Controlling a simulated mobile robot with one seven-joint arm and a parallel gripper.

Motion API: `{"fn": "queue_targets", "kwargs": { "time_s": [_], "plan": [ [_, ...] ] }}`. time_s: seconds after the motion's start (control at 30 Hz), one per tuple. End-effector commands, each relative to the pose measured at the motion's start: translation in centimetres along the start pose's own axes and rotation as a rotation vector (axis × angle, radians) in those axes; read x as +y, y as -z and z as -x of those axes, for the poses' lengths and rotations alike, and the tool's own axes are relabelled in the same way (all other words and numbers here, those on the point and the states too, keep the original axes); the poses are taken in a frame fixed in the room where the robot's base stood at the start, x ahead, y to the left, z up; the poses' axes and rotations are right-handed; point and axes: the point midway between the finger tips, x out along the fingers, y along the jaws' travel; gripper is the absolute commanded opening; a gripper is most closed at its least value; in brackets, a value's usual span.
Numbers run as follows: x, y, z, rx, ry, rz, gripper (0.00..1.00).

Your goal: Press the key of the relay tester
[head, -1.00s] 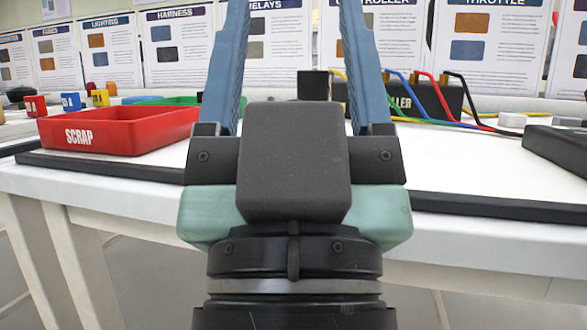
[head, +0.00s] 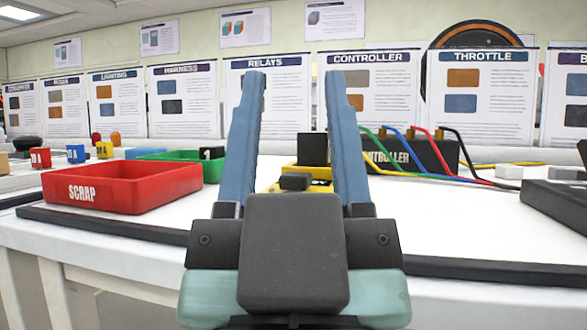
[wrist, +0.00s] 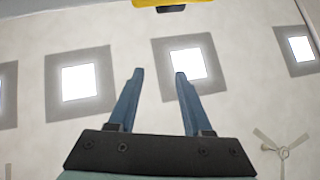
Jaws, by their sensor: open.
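A yellow device (head: 318,187), likely the relay tester, stands on the white table between my gripper's fingers in the head view. It has a black key or knob (head: 294,181) at its front and a black block (head: 313,149) at its back. Much of it is hidden behind my gripper. My gripper (head: 298,85) is open and empty, its two blue fingers pointing up and forward, apart from the device. In the wrist view my gripper (wrist: 158,72) shows against the ceiling, with a yellow edge (wrist: 185,3) at the top.
A red SCRAP tray (head: 120,200) stands to the left, with a green tray (head: 212,169) behind it. A black controller box (head: 410,156) with coloured cables is to the right. A dark block (head: 555,203) sits at the far right. The table's dark front edge (head: 470,267) runs below.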

Motion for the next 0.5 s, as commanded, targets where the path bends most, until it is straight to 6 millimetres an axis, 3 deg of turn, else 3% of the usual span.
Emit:
{"fn": "queue_targets", "kwargs": {
  "time_s": [0.03,0.27,0.5],
  "plan": [
    [0.0,0.0,0.0,0.0,0.0,0.0,0.39],
    [0.0,-0.01,0.0,0.0,0.0,0.0,0.0],
    [0.0,-0.01,0.0,0.0,0.0,0.0,0.0]
  ]
}}
